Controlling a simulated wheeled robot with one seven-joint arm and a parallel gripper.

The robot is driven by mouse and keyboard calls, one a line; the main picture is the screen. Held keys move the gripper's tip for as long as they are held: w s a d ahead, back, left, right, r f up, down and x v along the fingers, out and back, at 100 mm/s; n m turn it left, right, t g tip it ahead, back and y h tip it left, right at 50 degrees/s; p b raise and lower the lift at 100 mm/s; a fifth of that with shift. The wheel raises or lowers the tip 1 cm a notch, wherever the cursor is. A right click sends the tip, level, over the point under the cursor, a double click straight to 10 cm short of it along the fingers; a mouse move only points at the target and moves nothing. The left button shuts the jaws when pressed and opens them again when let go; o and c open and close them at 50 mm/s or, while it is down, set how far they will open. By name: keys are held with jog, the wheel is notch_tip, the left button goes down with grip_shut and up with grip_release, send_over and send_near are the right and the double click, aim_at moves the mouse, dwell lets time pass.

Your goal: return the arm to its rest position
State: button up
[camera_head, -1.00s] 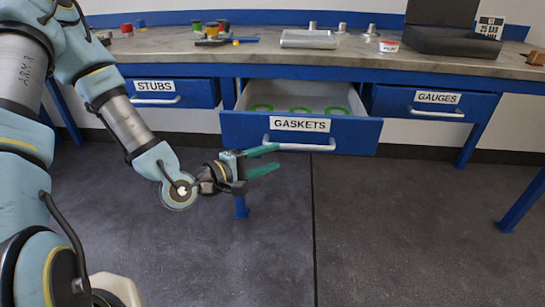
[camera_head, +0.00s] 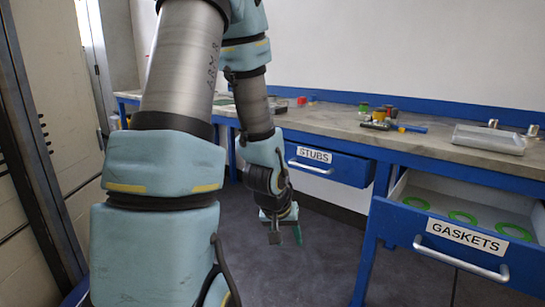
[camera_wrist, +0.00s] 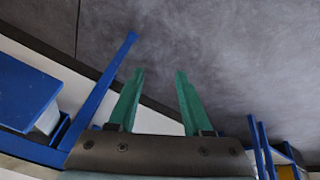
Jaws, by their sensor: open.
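My arm fills the left and middle of the head view, with its forearm hanging down in front of the bench. My gripper (camera_head: 286,232) points downward over the dark floor, left of the open drawer and below the level of the STUBS drawer. In the wrist view my gripper (camera_wrist: 157,92) shows two green fingers spread well apart, with nothing between them. The fingers touch nothing that I can see.
The GASKETS drawer (camera_head: 461,236) is pulled out, with green rings inside. The workbench top (camera_head: 350,135) carries a clear tray (camera_head: 488,139) and small coloured parts. The floor (camera_head: 330,260) is clear.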

jog(key=s+a+r+g+y, duration=0.2)
jog(key=s+a+r, duration=0.3)
jog(key=a+r, duration=0.4)
notch_tip(320, 180, up, 16)
jog(key=a+p, duration=0.1)
jog(key=p, duration=1.5)
jog(key=shift+s+a+f+n, duration=0.15)
jog(key=shift+s+a+n, duration=0.2)
jog(key=shift+n, duration=0.05)
